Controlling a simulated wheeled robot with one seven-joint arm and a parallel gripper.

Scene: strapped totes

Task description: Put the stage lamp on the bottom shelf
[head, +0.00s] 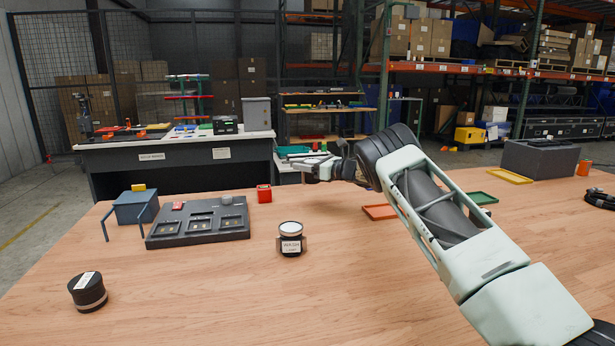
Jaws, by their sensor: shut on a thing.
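My gripper (312,162) reaches out beyond the far edge of the wooden table, small and seen partly from behind. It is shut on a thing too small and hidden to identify. I cannot tell for sure which thing is the stage lamp. A black round canister with a pale top and label (291,239) stands upright on the table. Another black canister with a label (88,292) stands at the front left. A rack with several shelves (322,110) stands behind my gripper; its lowest part is partly hidden.
The wooden table (340,300) has free room in front. On it are a dark slotted tray (198,241), a blue-grey box with straps (135,212), a red block (264,194), an orange tray (380,212) and a grey tote (545,160). A dark workbench (180,168) stands behind left.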

